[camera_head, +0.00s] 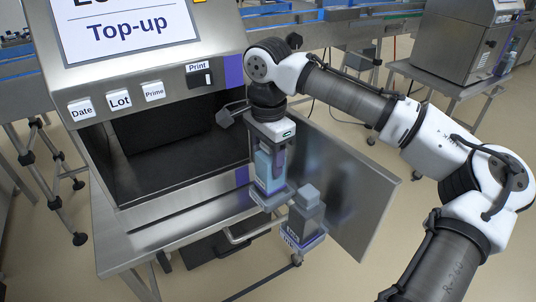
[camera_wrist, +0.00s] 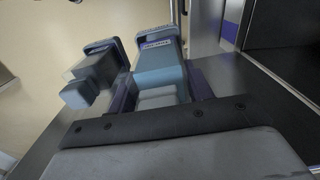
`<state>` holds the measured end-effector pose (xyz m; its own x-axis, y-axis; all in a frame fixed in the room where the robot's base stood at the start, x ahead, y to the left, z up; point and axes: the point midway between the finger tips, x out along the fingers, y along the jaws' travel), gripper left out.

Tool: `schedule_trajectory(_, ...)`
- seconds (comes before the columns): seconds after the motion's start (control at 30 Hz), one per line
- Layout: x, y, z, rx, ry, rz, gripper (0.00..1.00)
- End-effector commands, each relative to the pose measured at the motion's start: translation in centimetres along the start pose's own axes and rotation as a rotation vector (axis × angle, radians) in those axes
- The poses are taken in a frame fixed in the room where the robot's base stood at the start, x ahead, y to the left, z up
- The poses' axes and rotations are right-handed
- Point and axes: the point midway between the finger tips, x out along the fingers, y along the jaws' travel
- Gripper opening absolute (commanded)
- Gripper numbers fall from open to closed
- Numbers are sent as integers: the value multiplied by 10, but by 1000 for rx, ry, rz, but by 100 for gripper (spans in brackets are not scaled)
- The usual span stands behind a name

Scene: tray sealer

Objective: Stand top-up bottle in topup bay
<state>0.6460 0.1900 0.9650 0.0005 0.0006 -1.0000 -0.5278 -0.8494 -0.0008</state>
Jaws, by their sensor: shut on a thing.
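A blue bottle (camera_head: 268,170) is upright between the fingers of my gripper (camera_head: 272,152), which is shut on it. In the wrist view the bottle (camera_wrist: 161,72) lies between the two dark fingers (camera_wrist: 162,92). Its lower end is at a small labelled bay (camera_head: 268,198) beside the open door. I cannot tell whether it rests on the bay's floor. A dark grey bottle (camera_head: 306,212) stands in a neighbouring labelled bay (camera_head: 301,242), nearer the camera. It also shows in the wrist view (camera_wrist: 92,73), left of the blue bottle.
The machine (camera_head: 225,75) has a "Top-up" screen (camera_head: 125,30) and a dark open cavity (camera_head: 180,140). Its metal door (camera_head: 350,195) stands open just right of the bottles. A steel table edge (camera_head: 165,240) runs below. Conveyors and another machine (camera_head: 465,40) stand behind.

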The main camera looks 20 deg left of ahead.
Motion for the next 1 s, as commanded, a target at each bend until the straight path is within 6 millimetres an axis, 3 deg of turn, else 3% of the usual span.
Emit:
schedule_trajectory(0.6, 17, 0, 0, 0, -1, -1, 17)
schedule_trajectory(1.0, 17, 0, 0, 0, 0, -1, 17)
